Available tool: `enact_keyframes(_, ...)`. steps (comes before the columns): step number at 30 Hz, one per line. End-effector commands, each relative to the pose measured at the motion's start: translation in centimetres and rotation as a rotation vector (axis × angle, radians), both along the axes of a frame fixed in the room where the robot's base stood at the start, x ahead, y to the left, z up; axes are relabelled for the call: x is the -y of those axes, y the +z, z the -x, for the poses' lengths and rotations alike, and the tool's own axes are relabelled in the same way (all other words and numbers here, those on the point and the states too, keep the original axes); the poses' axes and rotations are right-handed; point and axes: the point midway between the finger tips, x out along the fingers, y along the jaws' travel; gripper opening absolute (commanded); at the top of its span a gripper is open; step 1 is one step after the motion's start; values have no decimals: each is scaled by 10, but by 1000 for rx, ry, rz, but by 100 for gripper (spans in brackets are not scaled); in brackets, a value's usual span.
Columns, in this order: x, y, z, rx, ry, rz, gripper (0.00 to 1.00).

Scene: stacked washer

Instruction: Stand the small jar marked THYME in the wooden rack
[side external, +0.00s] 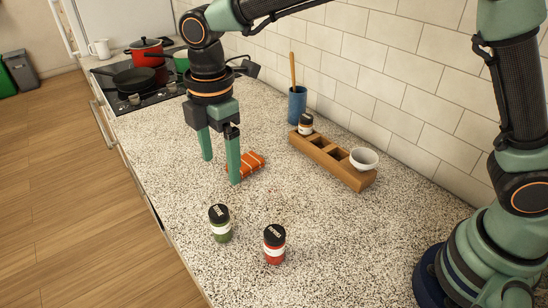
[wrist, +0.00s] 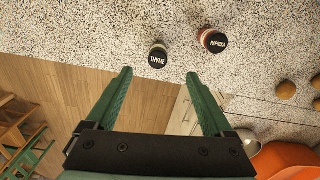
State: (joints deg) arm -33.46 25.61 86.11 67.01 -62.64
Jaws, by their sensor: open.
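The THYME jar (wrist: 158,55), with a black lid, stands upright on the speckled counter. In the side view the jar with green contents (side external: 221,224) appears to be the same one. My gripper (side external: 220,170) is open and empty above the counter, with its fingers pointing down. In the wrist view the THYME lid lies just beyond and between my fingertips (wrist: 158,76), apart from both. The wooden rack (side external: 325,157) stands near the tiled wall. A black-lidded jar (side external: 306,125) is in its far-left end, and open compartments show in its middle.
The PAPRIKA jar (side external: 274,246), with red contents, stands close to the right of the THYME jar. A white bowl (side external: 364,159) sits at the rack's near end. A blue utensil holder (side external: 297,105) stands behind the rack.

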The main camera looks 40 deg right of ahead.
Motion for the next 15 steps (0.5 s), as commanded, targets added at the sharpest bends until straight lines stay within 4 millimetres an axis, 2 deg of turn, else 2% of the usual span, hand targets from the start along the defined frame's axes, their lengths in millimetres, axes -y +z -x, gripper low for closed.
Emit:
enact_keyframes(4,-14,-12,2,-19,76,14,86)
enact_keyframes(8,-15,-27,2,-22,85,15,86)
enact_keyframes(15,-14,-66,2,-22,81,15,86)
